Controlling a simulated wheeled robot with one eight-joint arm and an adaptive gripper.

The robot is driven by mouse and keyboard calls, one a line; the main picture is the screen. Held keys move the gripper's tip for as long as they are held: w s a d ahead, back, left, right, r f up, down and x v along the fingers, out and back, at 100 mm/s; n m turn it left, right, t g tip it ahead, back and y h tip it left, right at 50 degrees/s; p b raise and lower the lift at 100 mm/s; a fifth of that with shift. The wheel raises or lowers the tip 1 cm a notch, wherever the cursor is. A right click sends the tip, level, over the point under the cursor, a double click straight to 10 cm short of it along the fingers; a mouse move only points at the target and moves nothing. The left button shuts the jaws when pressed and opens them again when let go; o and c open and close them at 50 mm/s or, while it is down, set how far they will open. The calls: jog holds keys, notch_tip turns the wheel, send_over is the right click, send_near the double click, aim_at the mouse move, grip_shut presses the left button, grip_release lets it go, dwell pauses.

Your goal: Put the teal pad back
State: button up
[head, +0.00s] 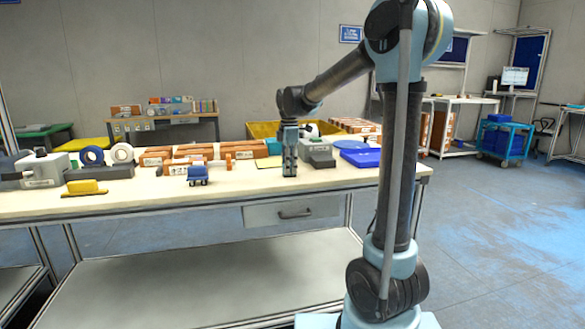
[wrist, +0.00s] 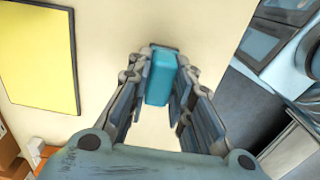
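The teal pad (wrist: 160,76) is a small upright block between the two fingers of my gripper (wrist: 159,88) in the wrist view. A finger lies against each of its sides, so the gripper appears shut on it. In the head view my gripper (head: 289,168) points down, low over the bench near its front, just right of a flat yellow square (head: 267,165). The pad is hard to make out there. That yellow square, dark-edged, also shows left of the fingers in the wrist view (wrist: 38,58).
A grey device (head: 318,153) stands close on the right, with a blue tray (head: 360,158) beyond it. A teal block (head: 274,146) and orange-brown boxes (head: 195,153) stand behind and left. A blue cart-like item (head: 197,175) and yellow piece (head: 84,187) lie further left on the workbench (head: 235,188).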

jog(key=shift+o, duration=1.3)
notch_tip(320, 180, up, 12)
jog(key=s+d+f+m+t, duration=0.1)
jog(key=s+d+f+m, duration=0.35)
jog(key=s+d, duration=0.25)
jog(key=s+d+f+m, duration=0.3)
jog(key=s+d+m, duration=0.2)
jog(key=s+d, duration=0.25)
jog(key=s+d+f+m, duration=0.4)
jog(key=s+f+m, duration=0.1)
jog(key=s+f, duration=0.3)
jog(key=s+d+f+m+t, duration=0.1)
jog(key=s+d+f+m, duration=0.3)
jog(key=s+f, duration=0.5)
notch_tip(320, 180, down, 3)
jog(key=shift+s+r+m, duration=0.15)
jog(key=shift+r+m, duration=0.05)
jog(key=shift+m, duration=1.05)
jog(key=shift+s+d, duration=0.1)
